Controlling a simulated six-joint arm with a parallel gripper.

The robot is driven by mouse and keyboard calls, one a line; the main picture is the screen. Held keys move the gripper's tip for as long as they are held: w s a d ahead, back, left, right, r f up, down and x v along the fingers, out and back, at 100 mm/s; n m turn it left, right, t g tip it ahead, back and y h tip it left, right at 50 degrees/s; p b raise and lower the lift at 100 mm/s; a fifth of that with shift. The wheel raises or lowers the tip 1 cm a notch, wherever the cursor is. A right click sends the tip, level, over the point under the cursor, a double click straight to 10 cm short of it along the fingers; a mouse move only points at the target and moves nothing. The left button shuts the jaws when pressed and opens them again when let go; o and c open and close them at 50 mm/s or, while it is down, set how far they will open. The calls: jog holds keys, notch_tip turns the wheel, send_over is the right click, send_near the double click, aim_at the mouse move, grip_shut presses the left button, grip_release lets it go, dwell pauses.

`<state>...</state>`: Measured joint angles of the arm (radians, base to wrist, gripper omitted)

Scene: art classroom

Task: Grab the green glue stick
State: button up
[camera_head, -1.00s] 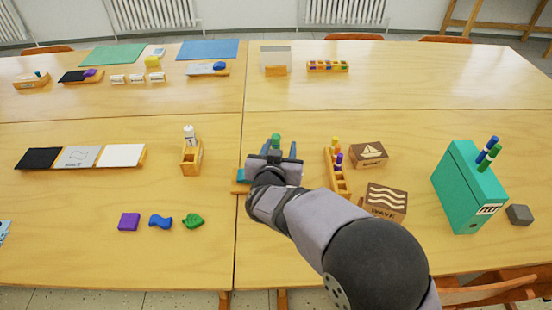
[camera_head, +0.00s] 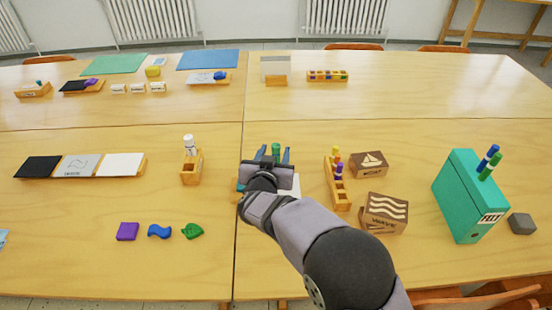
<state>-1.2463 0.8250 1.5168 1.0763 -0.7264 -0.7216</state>
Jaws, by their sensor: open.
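The green glue stick (camera_head: 276,149) shows only its green top, between the fingers of my gripper (camera_head: 274,153). The gripper is open, with one blue-grey finger on each side of the green top. I cannot tell whether either finger touches it. The lower part of the stick is hidden behind my gripper and wrist. A flat tray or board (camera_head: 289,184) lies under the gripper and is mostly hidden by my arm.
A wooden holder with a white bottle (camera_head: 188,145) stands to the left. A wooden rack (camera_head: 341,193) with coloured sticks, two stamp blocks (camera_head: 368,164) (camera_head: 385,210) and a teal box (camera_head: 463,200) stand to the right. Purple, blue and green shapes (camera_head: 159,231) lie front left.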

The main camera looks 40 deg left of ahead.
aim_at(275, 150)
jog(key=shift+x, duration=1.65)
jog(key=shift+c, duration=0.6)
grip_shut()
